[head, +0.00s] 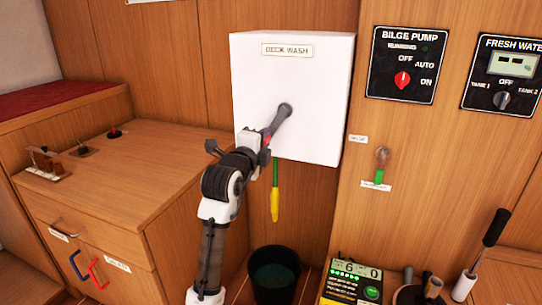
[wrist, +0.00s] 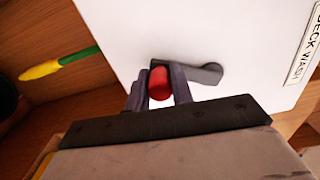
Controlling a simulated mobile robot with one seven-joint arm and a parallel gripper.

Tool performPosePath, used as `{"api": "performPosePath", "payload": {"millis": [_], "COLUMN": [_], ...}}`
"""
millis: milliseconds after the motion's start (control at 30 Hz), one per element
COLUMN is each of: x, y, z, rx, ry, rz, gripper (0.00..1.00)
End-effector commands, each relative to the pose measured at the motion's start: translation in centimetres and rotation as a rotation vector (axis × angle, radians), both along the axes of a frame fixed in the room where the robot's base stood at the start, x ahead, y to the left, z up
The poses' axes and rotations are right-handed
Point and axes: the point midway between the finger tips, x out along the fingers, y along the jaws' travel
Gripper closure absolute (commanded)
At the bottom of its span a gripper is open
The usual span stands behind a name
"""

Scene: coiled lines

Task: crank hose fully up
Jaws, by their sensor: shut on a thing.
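A white box labelled DECK WASH (head: 305,85) is fixed to the wooden wall. A dark grey crank arm (head: 280,119) is on its front and points down and left from its hub. The crank's red knob (wrist: 159,83) sits between the fingers of my gripper (wrist: 160,88), which is shut on it. In the head view my gripper (head: 262,150) covers most of the knob. A green hose with a yellow nozzle (head: 275,204) hangs below the box; it also shows in the wrist view (wrist: 40,70).
A black bucket (head: 275,274) stands below the nozzle. A wooden cabinet (head: 120,175) with small levers is on the left. Bilge pump (head: 403,64) and fresh water (head: 504,75) panels are on the right wall. A green-lit device (head: 352,281) and a white-bodied hand pump (head: 478,262) stand lower right.

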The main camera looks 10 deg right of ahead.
Motion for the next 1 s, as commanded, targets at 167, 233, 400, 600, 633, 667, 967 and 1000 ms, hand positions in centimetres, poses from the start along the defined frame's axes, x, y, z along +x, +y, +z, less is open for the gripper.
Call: {"api": "performPosePath", "payload": {"millis": [167,233,400,600,633,667,967,1000], "x": [0.8,1.0,1.4,1.7,1.8,1.8,2.0,2.0], "y": [1.3,1.6,2.2,2.7,2.8,2.8,3.0,3.0], "z": [0.6,1.0,2.0,3.0,3.1,3.3,4.0,4.1], "rx": [0.139,0.192,0.314,0.430,0.444,0.457,0.539,0.544], "ry": [-0.097,-0.133,-0.216,-0.293,-0.303,-0.312,-0.368,-0.372], "rz": [0.009,0.008,0.008,0.007,0.007,0.007,0.007,0.006], "gripper": [1.00,1.00,1.00,1.00,1.00,1.00,1.00,1.00]}}
